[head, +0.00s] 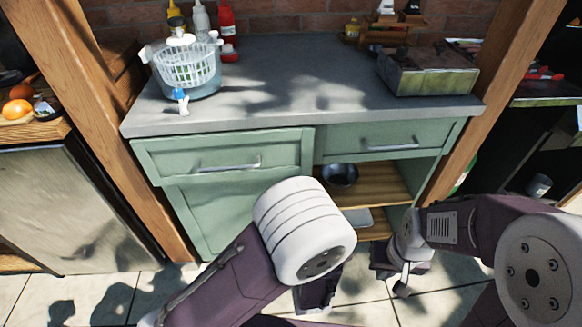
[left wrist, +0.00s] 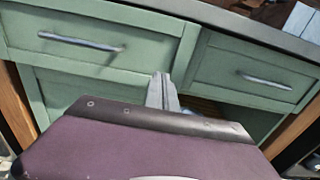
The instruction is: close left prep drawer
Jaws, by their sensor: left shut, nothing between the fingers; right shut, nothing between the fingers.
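The left prep drawer (head: 228,153) is a green front with a silver bar handle (head: 228,164), at the upper left of the green cabinet. Its front stands a little proud of the cabinet, so it looks slightly open. It also shows at the upper left of the left wrist view (left wrist: 80,62). My left gripper (left wrist: 162,92) is shut and empty, low and to the right of that drawer's handle; I cannot tell whether it touches anything. In the head view my own arm mostly hides it. My right gripper (head: 403,282) is shut and empty, low in front of the open shelves.
The right drawer (head: 388,139) looks shut. Below it, open shelves hold a dark bowl (head: 340,175). On the grey countertop (head: 290,90) stand a white basket (head: 187,67), bottles and a greenish box (head: 428,73). Wooden posts flank the cabinet.

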